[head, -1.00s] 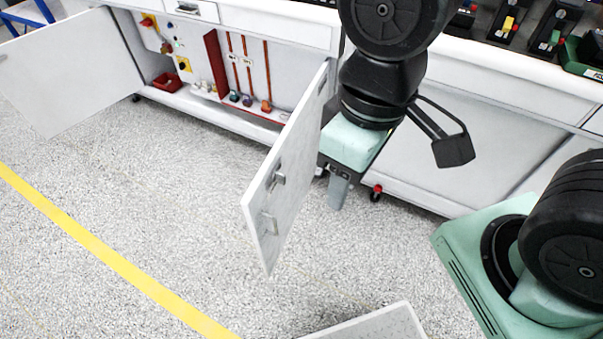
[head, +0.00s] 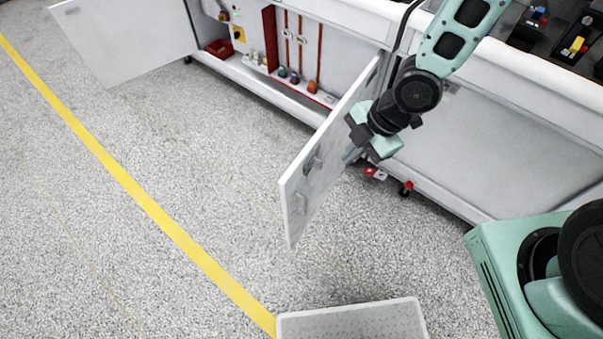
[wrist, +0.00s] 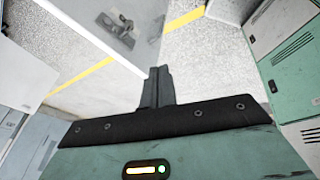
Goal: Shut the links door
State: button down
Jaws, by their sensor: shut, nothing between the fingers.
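The near white cabinet door (head: 325,175) stands swung out from the bench in the head view. Its outer face, with metal fittings (head: 312,162) near the free edge, is towards me. The compartment behind it holds upright copper-coloured bars (head: 301,45) on a white back panel. My gripper (head: 351,156) is shut and empty, on the outer side of this door, its fingertips at or very close to the face. I cannot tell whether they touch. The shut fingers also show in the wrist view (wrist: 157,78).
A second white door (head: 125,35) stands open at the far left. A pale grey tray or platform (head: 352,322) is at the bottom. Bench fronts (head: 500,120) and a caster (head: 406,188) lie right of the door. Speckled floor with a yellow line (head: 150,205) is clear on the left.

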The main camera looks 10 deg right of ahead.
notch_tip(320, 180, down, 2)
jog(key=n+y, duration=0.2)
jog(key=n, duration=0.1)
jog(key=n+y+p, duration=0.1)
jog(key=p, duration=0.1)
send_near(288, 190)
notch_tip(288, 190, down, 4)
jog(key=s, duration=0.2)
jog(key=shift+w+a+f+g+p, duration=0.2)
jog(key=shift+w+a+g+p, duration=0.2)
jog(key=shift+w+a+p, duration=0.7)
jog(key=shift+w+a+b, duration=0.25)
jog(key=shift+a+b, duration=0.05)
jog(key=shift+b, duration=0.05)
